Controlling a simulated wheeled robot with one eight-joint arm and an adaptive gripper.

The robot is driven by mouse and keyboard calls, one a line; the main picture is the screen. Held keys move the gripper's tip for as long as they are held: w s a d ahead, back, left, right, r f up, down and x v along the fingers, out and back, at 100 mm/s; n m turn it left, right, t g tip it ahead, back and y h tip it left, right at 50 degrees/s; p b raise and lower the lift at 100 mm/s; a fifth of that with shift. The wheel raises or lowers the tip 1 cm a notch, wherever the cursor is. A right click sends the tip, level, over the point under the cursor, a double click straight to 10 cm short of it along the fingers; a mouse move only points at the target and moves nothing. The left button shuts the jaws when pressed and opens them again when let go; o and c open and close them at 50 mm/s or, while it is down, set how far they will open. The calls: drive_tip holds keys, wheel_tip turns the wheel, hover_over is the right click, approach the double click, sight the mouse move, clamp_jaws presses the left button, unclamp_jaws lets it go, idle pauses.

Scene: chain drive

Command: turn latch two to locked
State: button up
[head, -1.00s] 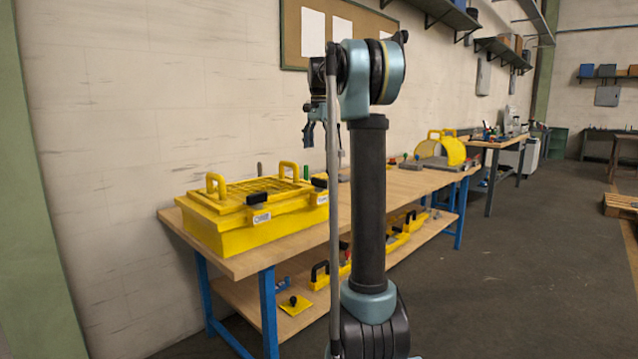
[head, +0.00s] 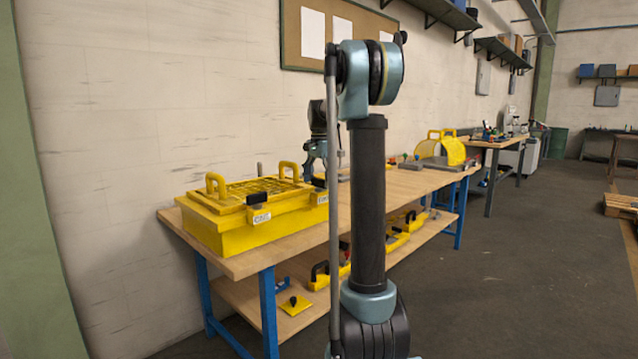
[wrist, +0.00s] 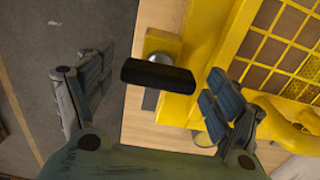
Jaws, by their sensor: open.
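A yellow box-shaped guard (head: 228,232) with a mesh top sits on the bench. Two black-handled latches are on its front side, each by a white label too small to read. The left latch (head: 257,198) is in clear view. The right latch (head: 319,182) is close below my gripper (head: 314,153) and partly hidden by my arm. I cannot read which is latch two. In the wrist view, a black latch handle (wrist: 158,75) lies crosswise between the spread fingers of my gripper (wrist: 155,85), on a grey mount. The fingers appear apart from it.
Yellow lift handles (head: 288,172) stand on the guard's top near my gripper; one shows at lower right in the wrist view (wrist: 285,125). The wooden bench top (head: 400,183) is mostly clear to the right. Yellow parts lie on the lower shelf (head: 268,310).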

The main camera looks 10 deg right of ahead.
drive_tip(key=c, duration=1.1)
drive_tip(key=shift+o, duration=0.2)
drive_tip(key=shift+n, duration=0.3)
drive_tip(key=n, duration=1.3)
drive_tip(key=shift+n, duration=2.1)
